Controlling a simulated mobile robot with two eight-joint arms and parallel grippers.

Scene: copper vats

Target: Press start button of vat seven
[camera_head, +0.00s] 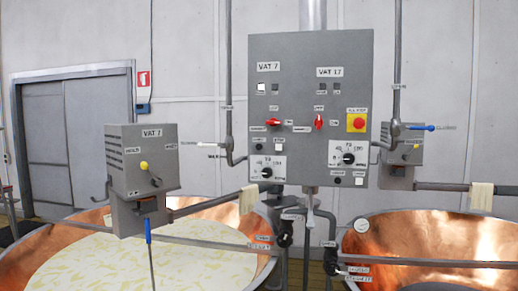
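A grey control panel (311,108) hangs on the wall in the middle of the view. Its left half is labelled VAT 7 (268,66). Under that label are a bright white square (261,87) and a dark square (274,87). Lower on this half are a red rotary switch (272,122) turned sideways, a black round button (258,147), a white button (278,147) and a dial (266,172). The small labels are too blurred to tell which button is start. Neither of my grippers is in view.
The panel's right half, VAT 17 (330,72), has similar controls and a red emergency button (358,123) on yellow. Below stand a left copper vat (75,240) with pale contents and a right copper vat (440,240). A grey motor box (142,158), pipes and valves crowd the front.

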